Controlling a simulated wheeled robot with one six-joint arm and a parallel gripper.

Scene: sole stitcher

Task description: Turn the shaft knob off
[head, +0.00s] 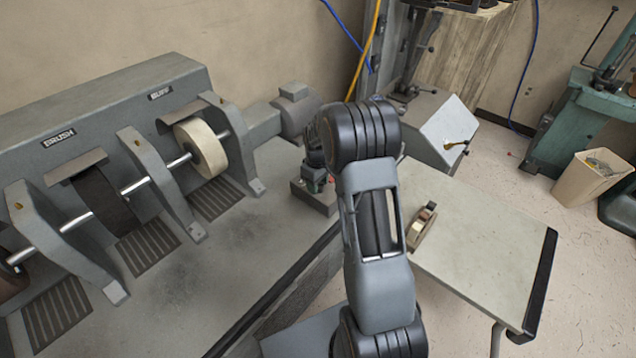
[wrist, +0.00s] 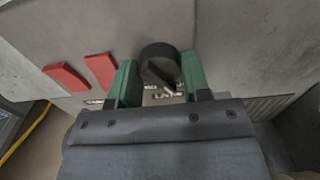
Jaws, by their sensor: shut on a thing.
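The shaft knob (wrist: 160,60) is a round black dial on a grey panel in the wrist view. A light mark shows near its lower side, and small partly hidden labels lie below it. My gripper (wrist: 159,72) has one green finger on each side of the knob and is shut on it. In the head view my gripper (head: 318,180) is small and partly hidden behind my arm, at the grey control box (head: 316,201) on the machine's right end. The knob cannot be made out in the head view.
Two red switches (wrist: 84,73) sit left of the knob on the panel. The stitcher's brush and buffing wheels (head: 201,147) on their shaft stand to the left. A table (head: 480,245) with a tape roll (head: 423,226) is on the right, and a bin (head: 593,178) stands beyond.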

